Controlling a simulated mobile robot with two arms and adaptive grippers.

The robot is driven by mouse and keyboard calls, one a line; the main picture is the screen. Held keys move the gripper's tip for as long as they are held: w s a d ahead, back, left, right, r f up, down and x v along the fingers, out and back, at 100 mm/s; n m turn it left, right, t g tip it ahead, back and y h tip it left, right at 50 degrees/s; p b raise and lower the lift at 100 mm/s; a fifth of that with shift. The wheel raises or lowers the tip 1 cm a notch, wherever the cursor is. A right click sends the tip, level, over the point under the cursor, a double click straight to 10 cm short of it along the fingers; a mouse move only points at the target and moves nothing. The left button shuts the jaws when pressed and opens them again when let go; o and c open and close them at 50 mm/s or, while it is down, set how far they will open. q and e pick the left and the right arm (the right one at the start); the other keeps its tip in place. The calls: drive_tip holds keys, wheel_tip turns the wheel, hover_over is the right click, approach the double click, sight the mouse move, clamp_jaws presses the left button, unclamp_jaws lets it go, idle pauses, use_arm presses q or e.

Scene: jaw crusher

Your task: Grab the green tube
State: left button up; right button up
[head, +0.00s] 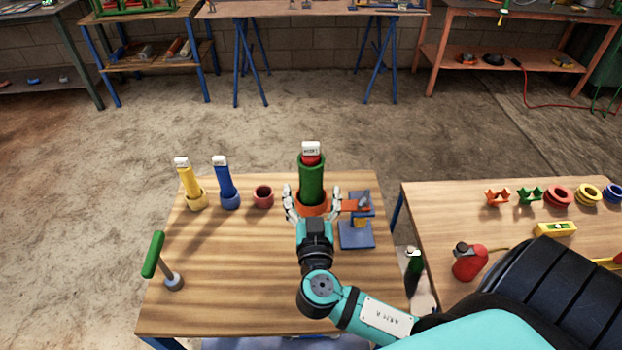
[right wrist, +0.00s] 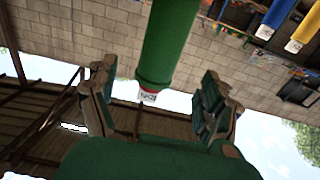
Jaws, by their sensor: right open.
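The green tube (head: 312,177) stands upright in an orange ring-like holder (head: 313,210) on the wooden table, with a red and white cap on top. My right gripper (head: 312,192) is open, with one finger on each side of the tube's lower part, near the holder. In the right wrist view the green tube (right wrist: 171,45) shows between the two spread fingers of the right gripper (right wrist: 160,92), with visible gaps on both sides. Its white labelled end shows there too. My left gripper is not in view.
A yellow tube (head: 188,180) and a blue tube (head: 225,182) stand in holders at left, beside an empty red holder (head: 263,196). A green-handled lever (head: 153,255) is front left. A blue stand (head: 357,235) is just right of my gripper.

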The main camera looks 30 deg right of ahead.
sight(311, 182)
drive_tip(key=shift+x, duration=1.25)
drive_tip(key=shift+w+d+r+p, duration=0.2)
drive_tip(key=shift+w+p, duration=0.1)
drive_tip(key=shift+p, duration=0.2)
drive_tip(key=x, duration=0.1)
drive_tip(key=p+x, duration=0.1)
drive_tip(key=x, duration=0.1)
drive_tip(key=shift+w+d+f+p, duration=0.2)
drive_tip(key=shift+w+f+p, duration=0.05)
drive_tip(key=shift+p, duration=0.05)
drive_tip(key=shift+w+d+f, duration=0.1)
drive_tip(key=shift+w+d, duration=0.1)
drive_tip(key=shift+w, duration=0.15)
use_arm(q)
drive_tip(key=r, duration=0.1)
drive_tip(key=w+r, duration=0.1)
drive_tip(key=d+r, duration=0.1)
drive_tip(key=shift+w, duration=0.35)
use_arm(e)
drive_tip(key=shift+c, duration=1.2)
drive_tip(key=c, duration=1.1)
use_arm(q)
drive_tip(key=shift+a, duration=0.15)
use_arm(e)
drive_tip(key=shift+c, duration=0.8)
